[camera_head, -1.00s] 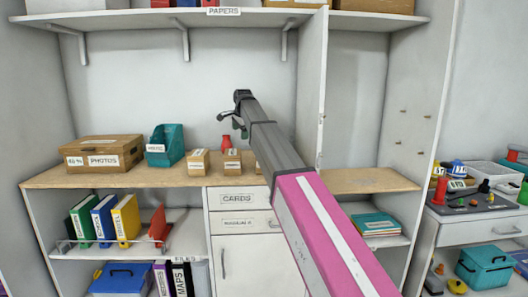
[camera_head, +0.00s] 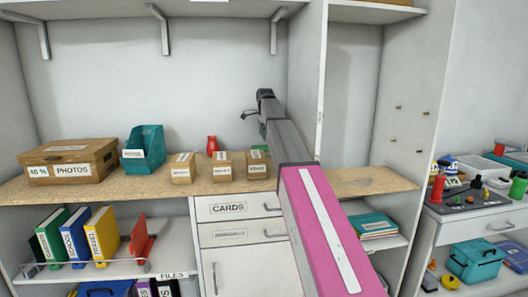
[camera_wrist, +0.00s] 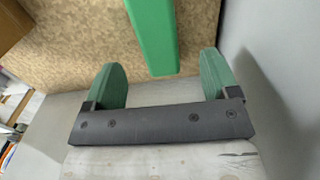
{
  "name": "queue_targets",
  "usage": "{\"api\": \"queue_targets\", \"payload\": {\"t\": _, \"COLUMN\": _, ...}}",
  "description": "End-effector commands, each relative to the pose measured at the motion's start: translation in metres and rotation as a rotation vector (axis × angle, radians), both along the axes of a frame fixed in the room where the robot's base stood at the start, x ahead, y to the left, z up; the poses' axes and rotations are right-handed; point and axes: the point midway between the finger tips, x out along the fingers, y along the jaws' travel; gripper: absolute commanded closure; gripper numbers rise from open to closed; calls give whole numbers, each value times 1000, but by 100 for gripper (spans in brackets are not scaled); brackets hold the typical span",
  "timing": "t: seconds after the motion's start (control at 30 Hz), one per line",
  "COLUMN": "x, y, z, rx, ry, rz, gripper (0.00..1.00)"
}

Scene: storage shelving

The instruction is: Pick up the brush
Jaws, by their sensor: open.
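In the wrist view a long green bar (camera_wrist: 153,35), which looks like the brush or its handle, lies over the tan wooden shelf top (camera_wrist: 75,55). Its near end reaches between the two green fingers of my gripper (camera_wrist: 160,62), with gaps on both sides. The fingers are spread apart and hold nothing. The bar's far end is cut off by the frame, so no bristles show. In the head view my gripper (camera_head: 250,115) is at the end of my arm, near the back wall above the counter. The brush cannot be made out clearly there, as my arm covers that spot.
Small cardboard boxes (camera_head: 222,167) and a red item (camera_head: 212,145) stand left of my arm. A large PHOTOS box (camera_head: 70,162) and a teal file holder (camera_head: 146,150) are farther left. A white upright divider (camera_head: 310,80) rises close to the right of my arm.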

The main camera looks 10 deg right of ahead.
Motion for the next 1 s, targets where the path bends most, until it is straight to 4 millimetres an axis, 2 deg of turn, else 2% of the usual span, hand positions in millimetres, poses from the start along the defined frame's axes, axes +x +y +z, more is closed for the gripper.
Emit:
{"api": "queue_targets", "payload": {"t": 0.1, "x": -1, "y": 0, "z": -15, "rx": 0, "ry": 0, "rz": 1, "gripper": 19}}
{"api": "queue_targets", "payload": {"t": 0.37, "x": -2, "y": 1, "z": -34, "rx": 0, "ry": 0, "rz": 1, "gripper": 19}}
{"api": "queue_targets", "payload": {"t": 0.6, "x": -4, "y": 1, "z": -66, "rx": 0, "ry": 0, "rz": 1, "gripper": 19}}
{"api": "queue_targets", "payload": {"t": 0.87, "x": -3, "y": 1, "z": -71, "rx": 0, "ry": -1, "rz": 2, "gripper": 19}}
{"api": "queue_targets", "payload": {"t": 0.9, "x": -3, "y": 1, "z": -71, "rx": 0, "ry": -1, "rz": 2, "gripper": 26}}
{"api": "queue_targets", "payload": {"t": 0.97, "x": -3, "y": 1, "z": -71, "rx": 0, "ry": -1, "rz": 2, "gripper": 45}}
{"api": "queue_targets", "payload": {"t": 1.0, "x": -3, "y": 1, "z": -71, "rx": 0, "ry": -1, "rz": 2, "gripper": 58}}
